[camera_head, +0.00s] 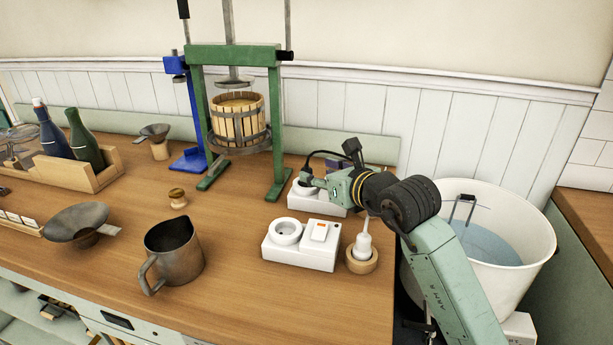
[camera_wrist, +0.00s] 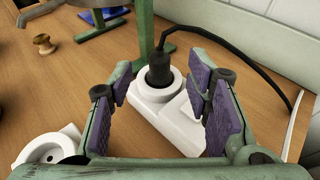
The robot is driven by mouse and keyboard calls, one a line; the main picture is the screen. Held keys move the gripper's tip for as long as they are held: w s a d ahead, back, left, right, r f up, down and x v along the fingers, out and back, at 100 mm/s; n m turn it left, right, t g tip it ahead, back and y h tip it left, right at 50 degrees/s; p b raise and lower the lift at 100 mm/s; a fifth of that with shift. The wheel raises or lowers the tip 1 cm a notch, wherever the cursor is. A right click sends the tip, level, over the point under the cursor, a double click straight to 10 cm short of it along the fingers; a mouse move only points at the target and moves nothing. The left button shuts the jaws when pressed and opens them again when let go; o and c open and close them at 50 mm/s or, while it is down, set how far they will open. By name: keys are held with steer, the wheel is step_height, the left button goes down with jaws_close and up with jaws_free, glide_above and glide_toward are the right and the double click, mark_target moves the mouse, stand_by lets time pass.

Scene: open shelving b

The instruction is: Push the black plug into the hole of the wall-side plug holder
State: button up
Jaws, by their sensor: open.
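The wall-side plug holder (camera_head: 321,206) is a white block on the counter, partly hidden behind my gripper. In the wrist view this holder (camera_wrist: 172,122) has a round socket at its far end. The black plug (camera_wrist: 158,70) stands upright in that socket, with its black cable looping to the right. I cannot tell how deep the plug sits. My gripper (camera_wrist: 161,88) is open, its purple-padded fingers apart on either side of the plug and holder, touching neither as far as I see. In the head view my gripper (camera_head: 318,181) is low over the holder.
A second white plug holder (camera_head: 286,257) stands nearer, beside a white plug (camera_head: 364,240) in a wooden ring (camera_head: 362,264). A green press (camera_head: 276,135) stands behind to the left. A metal jug (camera_head: 178,262) is at front left. A white bucket (camera_head: 535,240) stands right of the counter edge.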

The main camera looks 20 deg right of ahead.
mark_target(309, 170)
steer(key=p+x, duration=0.1)
steer(key=x, duration=0.3)
steer(key=shift+r+p, duration=0.1)
steer(key=shift+p, duration=0.25)
steer(key=shift+w+a+f, duration=0.1)
steer(key=shift+w+f, duration=0.2)
steer(key=shift+w, duration=0.1)
steer(key=shift+c, duration=0.5)
jaws_close()
